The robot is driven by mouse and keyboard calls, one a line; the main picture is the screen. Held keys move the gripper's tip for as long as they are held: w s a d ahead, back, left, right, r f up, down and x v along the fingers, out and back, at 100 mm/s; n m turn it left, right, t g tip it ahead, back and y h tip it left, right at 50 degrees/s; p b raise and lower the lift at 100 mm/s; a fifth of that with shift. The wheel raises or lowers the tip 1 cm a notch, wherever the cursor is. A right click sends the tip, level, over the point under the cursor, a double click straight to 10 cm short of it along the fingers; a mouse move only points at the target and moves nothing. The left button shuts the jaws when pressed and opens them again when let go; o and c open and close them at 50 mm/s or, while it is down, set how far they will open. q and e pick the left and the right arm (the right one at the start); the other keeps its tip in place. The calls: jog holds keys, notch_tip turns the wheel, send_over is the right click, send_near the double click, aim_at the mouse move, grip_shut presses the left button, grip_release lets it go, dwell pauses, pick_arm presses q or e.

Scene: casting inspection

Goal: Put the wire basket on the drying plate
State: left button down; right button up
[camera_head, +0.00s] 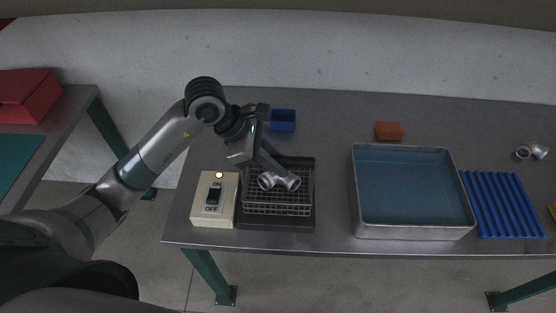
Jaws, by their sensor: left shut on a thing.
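A grey metal pipe casting (279,181) shows in the basket. My left gripper (268,164) reaches down over the basket's back left part and is shut on it; the exact grip point is hard to see. A blue ribbed plate (503,205), which looks like the drying plate, lies flat and empty at the right. My right gripper is not in view.
A box with an ON/OFF switch and a lit lamp (214,201) stands left of the basket. A metal tray with blue liquid (410,190) lies between basket and ribbed plate. Behind are a blue bin (283,121), an orange block (389,131) and another casting (531,151).

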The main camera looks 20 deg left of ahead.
pick_arm(q)
jog(key=c, duration=1.5)
grip_release()
jog(key=shift+f, duration=0.25)
jog(key=shift+c, duration=0.2)
jog(key=shift+r, duration=0.1)
jog(key=b+v, duration=0.2)
jog(key=v, duration=0.8)
jog(key=shift+a+r+b, duration=0.25)
jog(key=shift+b, duration=0.1)
jog(key=shift+s+a+r, duration=0.25)
jog(key=shift+a+r, duration=0.05)
jog(key=shift+r, duration=0.3)
